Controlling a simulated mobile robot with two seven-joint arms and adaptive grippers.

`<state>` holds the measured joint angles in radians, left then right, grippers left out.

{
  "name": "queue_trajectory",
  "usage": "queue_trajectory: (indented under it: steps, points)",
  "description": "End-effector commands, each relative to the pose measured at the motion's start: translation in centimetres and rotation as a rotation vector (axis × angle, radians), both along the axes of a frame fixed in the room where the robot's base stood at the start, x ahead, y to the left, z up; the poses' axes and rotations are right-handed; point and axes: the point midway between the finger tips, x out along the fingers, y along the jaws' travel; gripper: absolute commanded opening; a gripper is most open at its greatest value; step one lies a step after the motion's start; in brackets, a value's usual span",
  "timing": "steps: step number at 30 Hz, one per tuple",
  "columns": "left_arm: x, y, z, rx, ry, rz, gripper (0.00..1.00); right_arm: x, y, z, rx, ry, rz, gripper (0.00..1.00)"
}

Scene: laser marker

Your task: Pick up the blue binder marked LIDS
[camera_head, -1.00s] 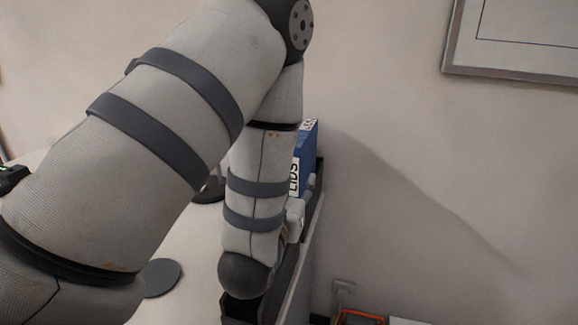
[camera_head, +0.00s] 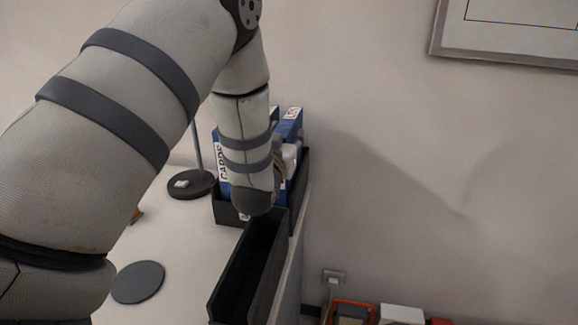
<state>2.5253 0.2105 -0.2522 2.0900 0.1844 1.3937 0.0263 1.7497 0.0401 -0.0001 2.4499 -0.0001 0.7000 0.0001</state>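A blue binder (camera_head: 289,128) with a white label on its top edge stands upright in a black holder (camera_head: 303,172) against the wall. The word LIDS does not show on it now; it was readable on the binder at this side a second ago. My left arm crosses in front and covers most of its spine. Light grey parts of my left gripper (camera_head: 289,156) show just in front of this binder. Its fingertips are hidden, so I cannot tell whether it is open or touches the binder. My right gripper is not in view.
Another blue binder, marked CARDS (camera_head: 222,165), stands to the left in the holder. An empty-looking black bin (camera_head: 223,285) is in front. A lamp base (camera_head: 190,184) and a grey disc (camera_head: 138,282) are on the white table. An orange-rimmed box (camera_head: 352,309) is lower right.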

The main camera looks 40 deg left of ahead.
Motion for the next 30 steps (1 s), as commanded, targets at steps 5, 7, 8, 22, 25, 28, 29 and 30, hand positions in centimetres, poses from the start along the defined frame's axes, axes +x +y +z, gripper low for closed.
queue_trajectory:
  steps: [5, 7, 8, 22, 25, 28, 29, 30]
  points:
    - [0.1, 0.1, 0.1, 0.000, 0.000, 0.000, 0.38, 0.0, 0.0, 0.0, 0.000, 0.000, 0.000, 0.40]
    - [0.1, 0.1, 0.1, -0.001, 0.000, 0.000, 0.27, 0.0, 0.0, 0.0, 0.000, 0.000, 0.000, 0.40]
    - [0.1, 0.1, 0.1, -0.001, 0.000, 0.000, 0.20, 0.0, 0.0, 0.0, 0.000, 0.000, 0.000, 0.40]
    - [0.1, 0.0, 0.3, 0.000, -0.004, 0.000, 0.00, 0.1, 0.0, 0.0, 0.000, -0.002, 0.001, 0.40]
    - [0.1, 0.0, 1.2, 0.000, -0.007, 0.000, 0.00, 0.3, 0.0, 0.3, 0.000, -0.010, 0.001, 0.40]
    - [0.0, 0.0, 3.2, 0.001, -0.013, 0.000, 0.00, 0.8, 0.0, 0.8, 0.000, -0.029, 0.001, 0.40]
    - [0.0, 0.0, 4.0, 0.001, -0.016, 0.000, 0.00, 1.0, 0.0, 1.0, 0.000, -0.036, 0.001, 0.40]
    - [0.0, 0.0, 5.2, 0.001, -0.018, 0.000, 0.00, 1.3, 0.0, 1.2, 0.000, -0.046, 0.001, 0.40]
